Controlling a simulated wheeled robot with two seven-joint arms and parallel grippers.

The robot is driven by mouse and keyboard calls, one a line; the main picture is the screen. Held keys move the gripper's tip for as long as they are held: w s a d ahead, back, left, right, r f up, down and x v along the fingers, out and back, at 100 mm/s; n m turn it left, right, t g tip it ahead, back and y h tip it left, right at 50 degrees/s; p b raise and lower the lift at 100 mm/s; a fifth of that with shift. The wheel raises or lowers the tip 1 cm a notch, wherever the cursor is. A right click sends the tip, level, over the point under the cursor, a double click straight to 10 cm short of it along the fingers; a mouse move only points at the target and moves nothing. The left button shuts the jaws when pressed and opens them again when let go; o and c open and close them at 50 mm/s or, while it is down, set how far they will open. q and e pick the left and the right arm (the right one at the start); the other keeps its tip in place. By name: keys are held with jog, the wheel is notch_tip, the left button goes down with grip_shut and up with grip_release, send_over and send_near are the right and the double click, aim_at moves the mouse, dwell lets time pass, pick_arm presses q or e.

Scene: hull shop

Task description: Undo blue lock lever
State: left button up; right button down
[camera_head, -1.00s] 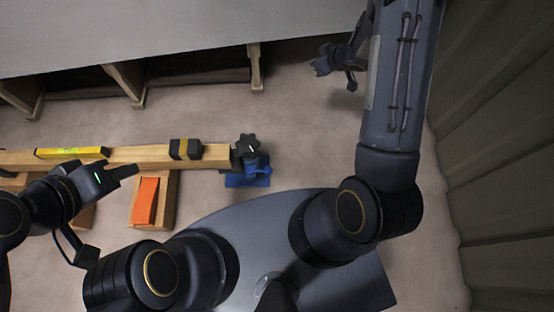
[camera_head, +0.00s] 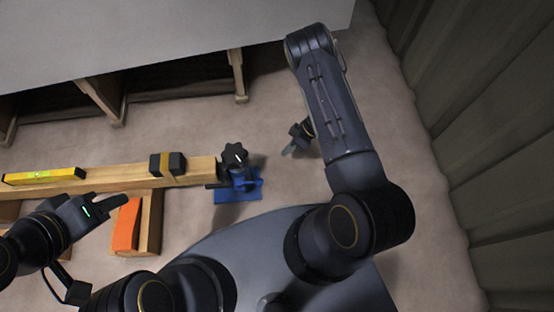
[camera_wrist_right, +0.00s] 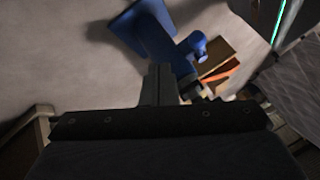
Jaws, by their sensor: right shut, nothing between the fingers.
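A blue clamp stand (camera_head: 240,190) with a blue lever sits on the floor at the right end of a wooden beam (camera_head: 200,171). A black star knob (camera_head: 235,155) is above it. In the right wrist view the blue base (camera_wrist_right: 148,28) and a rounded blue lever (camera_wrist_right: 193,46) show beyond my fingers, partly hidden by them. My right gripper (camera_head: 289,152) is shut and empty, to the right of the stand and apart from it. It also shows in the right wrist view (camera_wrist_right: 160,84). My left gripper (camera_head: 122,200) is beside the beam at the left; its finger gap is unclear.
A yellow level (camera_head: 44,176) and a black block with a tan strap (camera_head: 168,164) are on the beam. A large grey panel (camera_head: 150,40) on wooden legs spans the back. Ribbed wall at right; floor between is clear.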

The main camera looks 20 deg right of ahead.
aim_at(251, 182)
jog(key=s+a+f+b, duration=0.2)
jog(key=a+f+b, duration=0.2)
jog(key=a+f, duration=0.2)
jog(key=a, duration=0.2)
jog(key=shift+s+a, duration=0.3)
jog(key=shift+a, duration=0.1)
jog(key=shift+s, duration=0.1)
jog(key=shift+s+m+t, duration=0.25)
jog(key=shift+m+t, duration=0.05)
jog(key=shift+m, duration=0.1)
